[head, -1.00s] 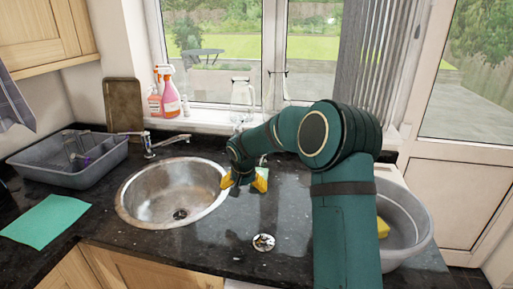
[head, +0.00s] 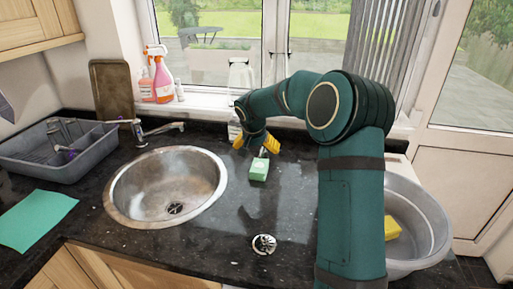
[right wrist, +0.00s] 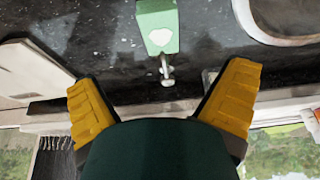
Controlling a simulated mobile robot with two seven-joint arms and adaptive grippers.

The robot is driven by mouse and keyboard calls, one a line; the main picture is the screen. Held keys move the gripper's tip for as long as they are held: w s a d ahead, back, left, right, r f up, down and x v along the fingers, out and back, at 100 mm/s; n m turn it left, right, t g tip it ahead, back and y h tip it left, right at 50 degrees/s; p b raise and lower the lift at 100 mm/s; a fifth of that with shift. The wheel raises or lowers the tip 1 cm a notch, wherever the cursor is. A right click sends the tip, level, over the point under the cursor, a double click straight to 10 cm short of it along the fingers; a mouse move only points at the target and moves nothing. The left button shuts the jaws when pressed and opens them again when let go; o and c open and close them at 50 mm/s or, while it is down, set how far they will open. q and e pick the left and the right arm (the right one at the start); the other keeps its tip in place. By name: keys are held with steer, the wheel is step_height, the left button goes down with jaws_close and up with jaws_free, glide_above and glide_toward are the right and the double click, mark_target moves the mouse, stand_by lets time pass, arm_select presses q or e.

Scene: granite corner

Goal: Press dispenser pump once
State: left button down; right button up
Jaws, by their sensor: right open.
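The dispenser (head: 259,170) is a small green block-shaped bottle with a pale label. It stands on the dark worktop just right of the sink. Its metal pump head (right wrist: 166,70) shows in the right wrist view, pointing toward the gap between my fingers. My right gripper (head: 256,143) has yellow fingers spread wide and empty. In the head view it is just behind and above the dispenser. My left gripper is out of view.
The round metal sink (head: 130,212) and its tap (head: 160,130) are to the left. A grey tub (head: 428,225) with a yellow sponge (head: 392,230) is at the right. Spray bottles (head: 160,75) stand by the window. A green cloth (head: 35,218) lies at the far left.

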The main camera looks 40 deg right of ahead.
mark_target(259, 166)
steer(key=b+x, duration=0.1)
steer(key=x, duration=1.2)
steer(key=shift+w+d+f, duration=0.1)
steer(key=shift+d+f, duration=0.05)
steer(key=shift+f, duration=0.05)
steer(key=c, duration=1.2)
